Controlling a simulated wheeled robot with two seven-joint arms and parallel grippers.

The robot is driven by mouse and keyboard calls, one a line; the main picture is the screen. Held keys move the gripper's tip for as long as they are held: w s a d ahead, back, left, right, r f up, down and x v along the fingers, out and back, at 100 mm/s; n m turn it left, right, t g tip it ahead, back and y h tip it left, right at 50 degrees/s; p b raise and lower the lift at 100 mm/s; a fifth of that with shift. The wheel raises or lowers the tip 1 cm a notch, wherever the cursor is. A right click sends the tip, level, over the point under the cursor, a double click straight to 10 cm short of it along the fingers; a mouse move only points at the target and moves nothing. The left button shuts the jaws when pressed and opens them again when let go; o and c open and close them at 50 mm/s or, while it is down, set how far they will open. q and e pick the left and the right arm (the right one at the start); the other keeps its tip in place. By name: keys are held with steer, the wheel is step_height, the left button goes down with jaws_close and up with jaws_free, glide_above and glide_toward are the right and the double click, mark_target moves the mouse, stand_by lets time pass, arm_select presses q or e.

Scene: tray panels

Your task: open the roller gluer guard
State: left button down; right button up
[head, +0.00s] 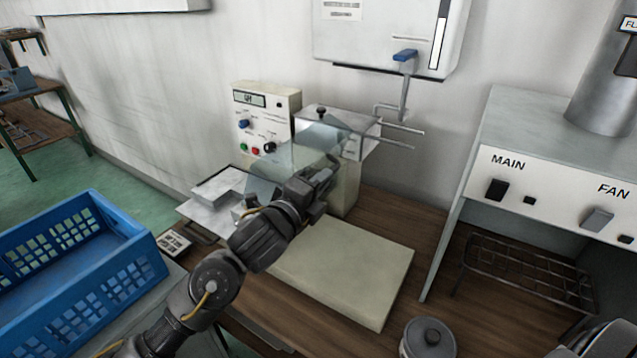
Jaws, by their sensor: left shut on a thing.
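The roller gluer stands on the wooden bench against the wall, with a cream control box (266,118) carrying a small display, knobs and coloured buttons. Its clear guard (305,146) is a tinted see-through panel at the front of the machine, tilted. My left gripper (322,177) reaches in from the lower left and is shut at the guard's lower right edge. The fingers and the exact part they hold are hard to make out, as the wrist covers them. The rollers are hidden behind the guard and my arm.
A blue crate (75,255) stands at the left. A pale board (345,268) lies on the bench before the gluer. A lidded grey pot (428,338) is at the front. A hood labelled MAIN and FAN (545,185) stands at the right, and a wall dispenser (390,35) hangs above.

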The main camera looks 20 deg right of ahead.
arm_select(q)
steer(key=c, duration=1.5)
jaws_free()
steer(key=shift+f, duration=0.1)
arm_select(e)
steer(key=shift+d, duration=0.2)
